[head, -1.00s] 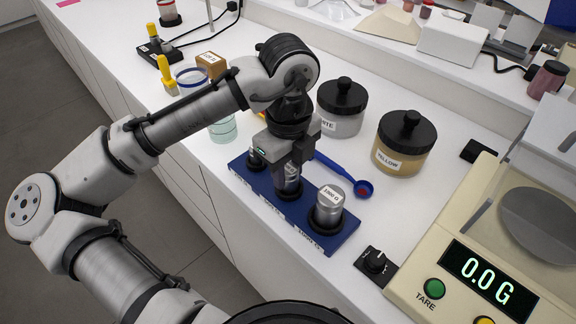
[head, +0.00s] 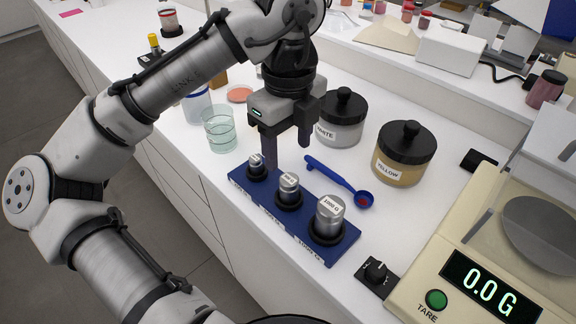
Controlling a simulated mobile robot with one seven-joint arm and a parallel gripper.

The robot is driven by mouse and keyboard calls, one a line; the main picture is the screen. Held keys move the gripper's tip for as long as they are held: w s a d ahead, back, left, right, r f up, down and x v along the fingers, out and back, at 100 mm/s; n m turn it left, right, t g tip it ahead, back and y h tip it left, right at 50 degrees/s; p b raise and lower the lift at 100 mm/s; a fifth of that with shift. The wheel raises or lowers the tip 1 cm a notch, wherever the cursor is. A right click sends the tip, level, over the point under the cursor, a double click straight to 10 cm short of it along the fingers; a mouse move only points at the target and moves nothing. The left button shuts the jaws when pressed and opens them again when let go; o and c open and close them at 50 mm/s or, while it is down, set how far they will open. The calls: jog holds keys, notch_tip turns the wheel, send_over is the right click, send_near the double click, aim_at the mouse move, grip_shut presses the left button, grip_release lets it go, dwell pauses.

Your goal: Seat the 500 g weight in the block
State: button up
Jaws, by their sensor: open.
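The blue block (head: 308,239) lies on the white bench and bears three metal weights in dark round seats. The middle weight (head: 289,186) stands upright in the middle seat; its label is too small to read, and I take it as the 500 g one. The 1000 g weight (head: 329,215) stands in the right seat. A small weight (head: 256,164) stands in the left seat. My gripper (head: 287,153) is open and empty, raised above and behind the block, its fingers apart and clear of the middle weight.
A blue scoop (head: 338,182) lies right behind the block. Behind it stand the white-labelled jar (head: 341,117) and the yellow jar (head: 404,155). A glass beaker (head: 219,131) is at left. A balance (head: 470,270) reading 0.0 G and a black knob box (head: 376,271) are at right.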

notch_tip(320, 180, up, 5)
dwell(0.3)
